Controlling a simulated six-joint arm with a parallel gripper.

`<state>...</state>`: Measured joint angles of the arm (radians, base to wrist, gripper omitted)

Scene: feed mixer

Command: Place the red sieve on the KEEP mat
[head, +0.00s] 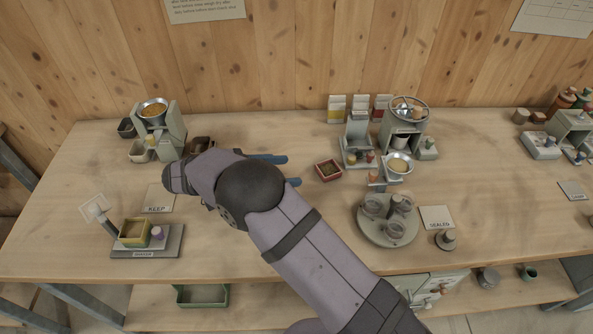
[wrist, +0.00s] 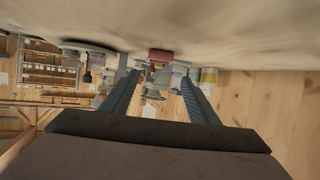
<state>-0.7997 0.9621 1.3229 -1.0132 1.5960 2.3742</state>
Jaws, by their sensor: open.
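The red sieve (head: 328,177), a small square red-walled tray with a dark greenish inside, sits on the table right of centre in the head view. It also shows near the top middle of the wrist view (wrist: 160,55), ahead of the fingers. My gripper (head: 291,170) is open, its two blue fingers pointing right toward the sieve, with a gap between. In the wrist view my gripper (wrist: 160,78) has nothing between its fingers. The pale KEEP mat (head: 161,194) lies left of my arm, with nothing on it that I can see.
A yellow box (head: 134,240) stands on a plate in front of KEEP. A SEALED mat (head: 436,214) lies at right. My arm crosses the centre.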

